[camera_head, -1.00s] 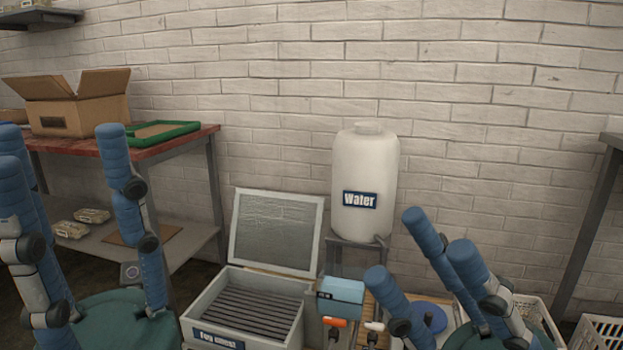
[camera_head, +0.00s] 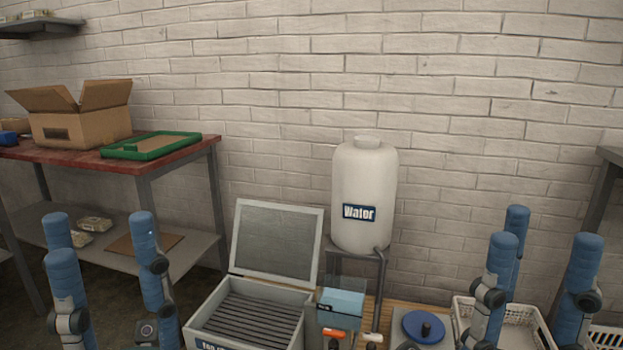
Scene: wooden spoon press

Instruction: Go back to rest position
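My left gripper (camera_head: 101,240) is at the lower left of the head view. Its blue padded fingers point up and stand well apart, with nothing between them. My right gripper (camera_head: 545,250) is at the lower right. Its blue fingers also point up, spread apart and empty. Both palms are cut off by the bottom edge of the picture. Neither gripper appears to be holding anything.
A grey chest (camera_head: 252,312) with a raised lid stands at bottom centre. A white water tank (camera_head: 364,185) is on a stand behind. A blue round lid (camera_head: 423,326) and white basket (camera_head: 530,318) are near the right gripper. A red-topped table (camera_head: 190,150) is left.

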